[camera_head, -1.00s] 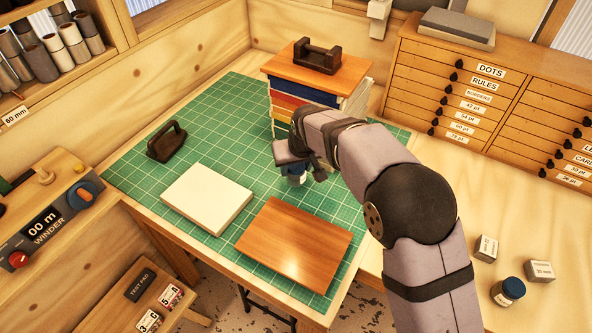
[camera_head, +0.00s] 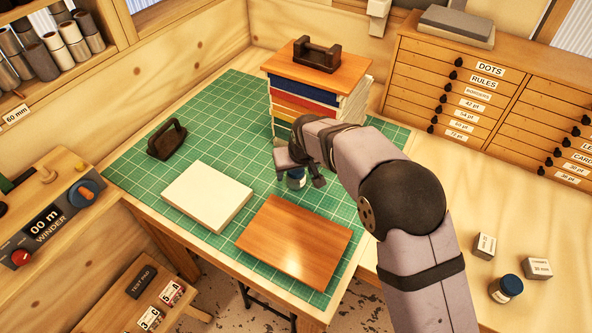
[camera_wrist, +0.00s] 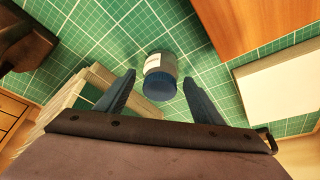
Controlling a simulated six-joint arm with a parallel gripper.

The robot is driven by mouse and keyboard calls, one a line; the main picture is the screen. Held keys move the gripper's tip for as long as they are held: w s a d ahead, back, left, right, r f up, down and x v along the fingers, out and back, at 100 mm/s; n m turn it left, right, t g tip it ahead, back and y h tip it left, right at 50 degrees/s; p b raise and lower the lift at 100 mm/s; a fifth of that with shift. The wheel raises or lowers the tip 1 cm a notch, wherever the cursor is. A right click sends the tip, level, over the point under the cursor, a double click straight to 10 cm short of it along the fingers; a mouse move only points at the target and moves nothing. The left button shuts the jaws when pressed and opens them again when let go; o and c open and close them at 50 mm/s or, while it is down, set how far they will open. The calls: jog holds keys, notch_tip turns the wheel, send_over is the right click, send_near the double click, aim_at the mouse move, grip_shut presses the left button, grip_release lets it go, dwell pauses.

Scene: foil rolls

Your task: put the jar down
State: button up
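A small jar with a dark blue lid and a white label (camera_head: 296,181) appears to stand upright on the green cutting mat (camera_head: 235,110), between the book stack and the brown board. My gripper (camera_head: 301,174) is over it and partly hides it. In the wrist view the jar (camera_wrist: 160,74) lies between the two fingertips of my gripper (camera_wrist: 159,77). Green mat shows in a gap on each side of the jar, so the fingers are open and not touching it.
A stack of books (camera_head: 305,95) with a dark handled weight on top stands behind. A brown board (camera_head: 293,242) and a white block (camera_head: 207,196) lie in front. A dark handled tool (camera_head: 167,140) sits at the left. A second jar (camera_head: 505,289) stands at the right.

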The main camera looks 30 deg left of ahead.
jog(key=shift+r, duration=0.1)
jog(key=shift+r, duration=0.2)
jog(key=b+v, duration=0.3)
jog(key=v, duration=0.9)
jog(key=d+f+m+g+h, duration=0.1)
jog(key=d+f+m, duration=0.15)
jog(key=d, duration=0.95)
jog(key=d+f+m+h, duration=0.1)
jog(key=d+f+m, duration=0.15)
jog(key=d, duration=1.05)
jog(key=s+d+f, duration=0.1)
jog(key=s+d, duration=0.1)
jog(key=d, duration=0.1)
jog(key=s+d+f+m, duration=0.1)
jog(key=s+d, duration=0.1)
jog(key=d, duration=0.2)
jog(key=s+d+f+m+g+h, duration=0.1)
jog(key=s+d+f, duration=0.1)
jog(key=s+d, duration=0.1)
jog(key=shift+d, duration=0.6)
jog(key=s+d+f+m+g, duration=0.1)
jog(key=s+d+f+m, duration=0.1)
jog(key=s+d, duration=0.3)
jog(key=s+f, duration=0.1)
jog(key=s, duration=0.2)
jog(key=shift+d, duration=0.3)
jog(key=shift+s, duration=0.1)
jog(key=shift+c, duration=0.4)
